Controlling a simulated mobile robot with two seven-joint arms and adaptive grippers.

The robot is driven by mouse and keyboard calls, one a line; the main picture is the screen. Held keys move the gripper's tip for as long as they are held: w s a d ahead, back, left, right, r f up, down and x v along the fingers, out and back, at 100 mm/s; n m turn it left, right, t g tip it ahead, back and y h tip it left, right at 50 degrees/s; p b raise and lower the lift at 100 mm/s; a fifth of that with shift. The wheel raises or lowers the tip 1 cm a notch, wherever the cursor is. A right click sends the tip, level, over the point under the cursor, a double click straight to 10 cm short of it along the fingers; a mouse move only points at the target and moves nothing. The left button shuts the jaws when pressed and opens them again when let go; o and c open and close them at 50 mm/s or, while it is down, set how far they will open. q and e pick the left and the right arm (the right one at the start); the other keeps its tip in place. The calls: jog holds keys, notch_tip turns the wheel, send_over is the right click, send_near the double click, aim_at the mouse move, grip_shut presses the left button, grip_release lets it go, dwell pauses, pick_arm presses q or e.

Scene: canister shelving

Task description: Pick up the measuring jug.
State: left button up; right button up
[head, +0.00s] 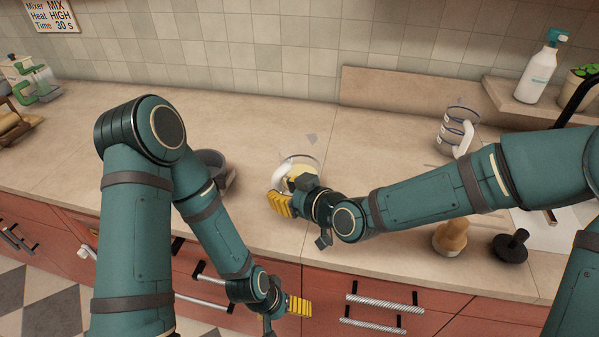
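A clear jug (303,162) with a white handle and pale yellow contents stands upright on the counter in the middle of the head view. A second clear vessel (457,125) with dark bands and a white handle stands farther right; I cannot tell for certain which one is the measuring jug. My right gripper (281,204), with yellow fingertips, is just in front of the middle jug and hides its lower part. I cannot tell whether it touches the handle or how far its fingers are apart. My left gripper (299,306) hangs in front of the drawers, away from both vessels.
A dark grey bowl (212,160) is partly hidden behind my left arm. A wooden-handled tool (451,235) and a black knobbed piece (511,246) stand at the right front. A spray bottle (538,73) stands on the raised ledge. The counter behind the middle jug is mostly clear.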

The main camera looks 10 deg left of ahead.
aim_at(280, 190)
jog(key=x, duration=0.3)
jog(key=shift+w+a+f, duration=0.1)
jog(key=shift+a+f, duration=0.05)
grip_shut()
